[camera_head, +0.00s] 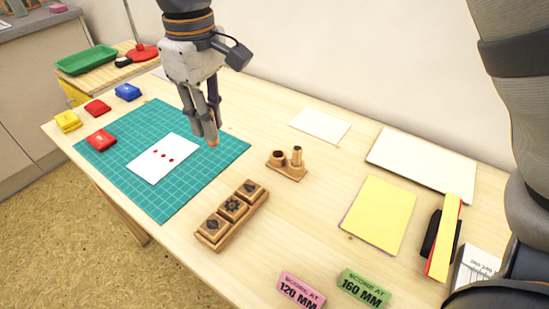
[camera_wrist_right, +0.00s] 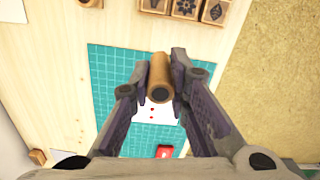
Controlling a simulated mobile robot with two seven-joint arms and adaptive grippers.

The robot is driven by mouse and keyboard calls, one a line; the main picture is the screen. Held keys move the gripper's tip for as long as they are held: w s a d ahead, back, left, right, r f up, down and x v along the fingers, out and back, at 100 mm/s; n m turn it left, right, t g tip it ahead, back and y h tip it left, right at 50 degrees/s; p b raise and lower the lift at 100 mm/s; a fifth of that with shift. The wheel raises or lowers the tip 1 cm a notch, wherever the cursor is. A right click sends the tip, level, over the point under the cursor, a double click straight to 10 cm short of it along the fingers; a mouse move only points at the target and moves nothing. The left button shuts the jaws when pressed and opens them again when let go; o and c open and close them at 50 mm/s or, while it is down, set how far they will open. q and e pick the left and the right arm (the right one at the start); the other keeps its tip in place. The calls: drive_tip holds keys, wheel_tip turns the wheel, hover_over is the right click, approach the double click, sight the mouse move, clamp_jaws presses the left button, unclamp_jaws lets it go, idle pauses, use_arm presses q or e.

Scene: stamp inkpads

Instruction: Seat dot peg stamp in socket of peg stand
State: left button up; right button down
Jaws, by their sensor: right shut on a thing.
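My right gripper (camera_head: 211,138) is shut on the wooden dot peg stamp (camera_head: 213,142), above the right part of the green cutting mat. The stamp also shows in the right wrist view (camera_wrist_right: 160,80) as a round wooden cylinder between the two fingers. The wooden peg stand (camera_head: 289,172) is on the table to the right of the mat, apart from the gripper. A white card (camera_head: 150,169) with red dots lies on the mat. My left gripper is not in view.
A wooden tray of square stamps (camera_head: 231,215) lies in front of the stand. Red, blue and yellow inkpads (camera_head: 101,139) sit at the left. A yellow sheet (camera_head: 378,214) and white board (camera_head: 420,160) lie at the right. Bare table surrounds the stand.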

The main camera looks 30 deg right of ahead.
approach(279, 150)
drive_tip(key=s+a+r, duration=0.1)
drive_tip(key=a+r, duration=0.1)
drive_tip(key=a, duration=0.3)
drive_tip(key=d+f, duration=0.1)
drive_tip(key=f, duration=0.1)
drive_tip(key=d+f, duration=0.1)
drive_tip(key=f, duration=0.2)
drive_tip(key=d+f, duration=0.2)
drive_tip(key=f, duration=0.1)
drive_tip(key=shift+d+f, duration=0.1)
drive_tip(key=shift+f, duration=0.25)
drive_tip(key=shift+f, duration=0.1)
drive_tip(key=shift+f, duration=0.25)
drive_tip(key=shift+s+f, duration=0.15)
drive_tip(key=shift+f, duration=0.1)
drive_tip(key=c, duration=1.5)
unclamp_jaws()
drive_tip(key=shift+f, duration=0.2)
